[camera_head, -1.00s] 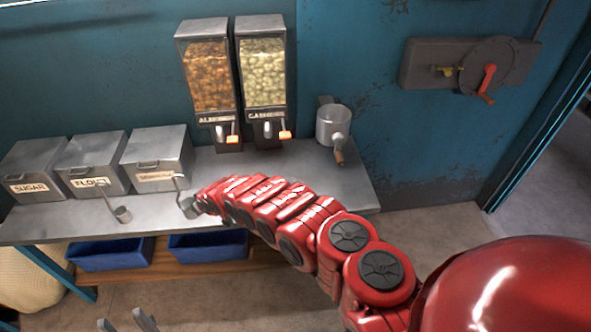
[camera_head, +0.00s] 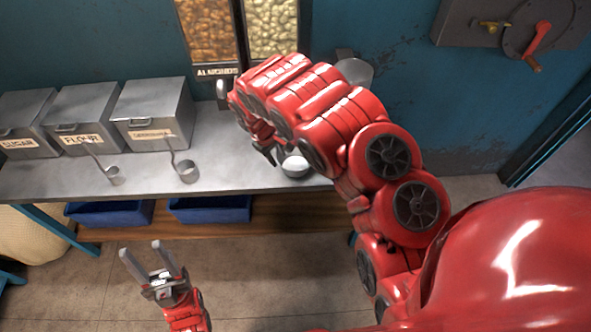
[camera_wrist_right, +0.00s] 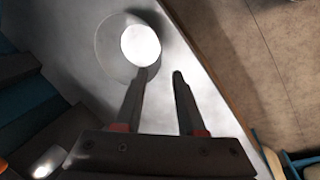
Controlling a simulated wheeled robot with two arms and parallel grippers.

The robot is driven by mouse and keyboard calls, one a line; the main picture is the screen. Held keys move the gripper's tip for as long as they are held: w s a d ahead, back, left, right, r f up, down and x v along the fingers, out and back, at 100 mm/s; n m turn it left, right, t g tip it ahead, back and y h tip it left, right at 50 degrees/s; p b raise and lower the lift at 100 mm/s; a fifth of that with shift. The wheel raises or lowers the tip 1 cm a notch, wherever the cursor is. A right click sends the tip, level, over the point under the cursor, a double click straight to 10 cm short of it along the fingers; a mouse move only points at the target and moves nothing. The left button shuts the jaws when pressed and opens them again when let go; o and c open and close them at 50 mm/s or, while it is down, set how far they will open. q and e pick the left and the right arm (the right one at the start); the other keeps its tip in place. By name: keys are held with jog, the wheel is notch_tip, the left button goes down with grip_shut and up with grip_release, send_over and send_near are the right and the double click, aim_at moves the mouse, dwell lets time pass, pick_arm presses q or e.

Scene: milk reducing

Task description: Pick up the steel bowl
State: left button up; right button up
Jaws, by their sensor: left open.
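The steel bowl (camera_head: 295,167) sits on the metal counter near its front edge, partly hidden by my right arm. It also shows at the top of the right wrist view (camera_wrist_right: 108,45), with a bright white area inside. My right gripper (camera_head: 272,153) is beside the bowl in the head view. In the right wrist view my right gripper (camera_wrist_right: 159,73) is open and empty; its left fingertip overlaps the bowl's near side and the other is off to the right. I cannot tell whether it touches. My left gripper (camera_head: 140,248) is open and empty, in front of the counter.
Sugar (camera_head: 22,125), flour (camera_head: 85,112) and a third bin (camera_head: 152,108) stand on the counter (camera_head: 60,180). Nut dispensers (camera_head: 272,30) stand behind my right arm. Blue tubs (camera_head: 210,210) sit below.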

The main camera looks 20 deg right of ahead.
aim_at(284, 169)
jog(key=x, duration=0.4)
jog(key=shift+d+f+p, duration=0.1)
jog(key=shift+f+p, duration=0.3)
jog(key=shift+f, duration=0.1)
jog(key=p+x, duration=0.1)
jog(key=x, duration=0.2)
jog(key=shift+d+f, duration=0.15)
jog(key=shift+f, duration=0.2)
jog(key=shift+w+f, duration=0.1)
jog(key=shift+f, duration=0.05)
grip_shut()
dwell(1.0)
